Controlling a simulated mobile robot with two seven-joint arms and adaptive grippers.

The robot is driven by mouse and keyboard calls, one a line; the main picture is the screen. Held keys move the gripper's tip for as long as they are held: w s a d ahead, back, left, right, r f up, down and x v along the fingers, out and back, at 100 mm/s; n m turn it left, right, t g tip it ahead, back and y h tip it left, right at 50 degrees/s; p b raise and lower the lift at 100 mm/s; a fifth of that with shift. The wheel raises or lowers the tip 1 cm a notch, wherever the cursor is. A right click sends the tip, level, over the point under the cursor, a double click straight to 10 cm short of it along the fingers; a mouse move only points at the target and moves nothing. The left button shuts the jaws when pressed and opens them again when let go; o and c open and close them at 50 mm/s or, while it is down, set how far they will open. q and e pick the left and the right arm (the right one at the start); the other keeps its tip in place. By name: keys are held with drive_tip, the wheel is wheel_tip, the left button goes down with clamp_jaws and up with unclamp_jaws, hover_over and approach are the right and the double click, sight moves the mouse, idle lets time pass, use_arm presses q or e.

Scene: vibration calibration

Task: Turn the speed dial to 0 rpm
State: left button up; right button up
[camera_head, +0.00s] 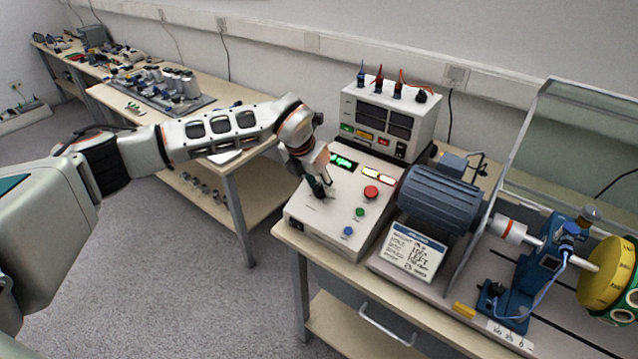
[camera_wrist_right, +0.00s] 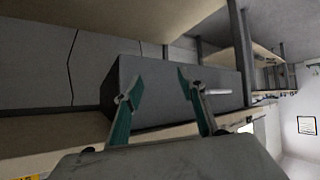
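The control box (camera_head: 332,232) is a light grey console with a sloped top on the front bench. A green-lit rpm display (camera_head: 343,161) sits at its upper left; its reading is too small to be sure of. My left gripper (camera_head: 322,192) points down at the panel below the display, where the dial would be. The dial itself is hidden behind the fingers, and I cannot tell whether they close on it. My right gripper (camera_wrist_right: 156,84) shows only in the right wrist view, its two teal fingers apart with nothing between them.
A red button (camera_head: 371,192), a green button (camera_head: 360,211) and a blue button (camera_head: 348,231) lie right of my left gripper. A power supply (camera_head: 388,115) stands behind. A blue motor (camera_head: 440,199) and shaft rig fill the right. A dark box (camera_wrist_right: 150,75) faces my right gripper.

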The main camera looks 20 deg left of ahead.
use_arm(q)
drive_tip(key=c, duration=0.5)
drive_tip(key=shift+o, duration=0.2)
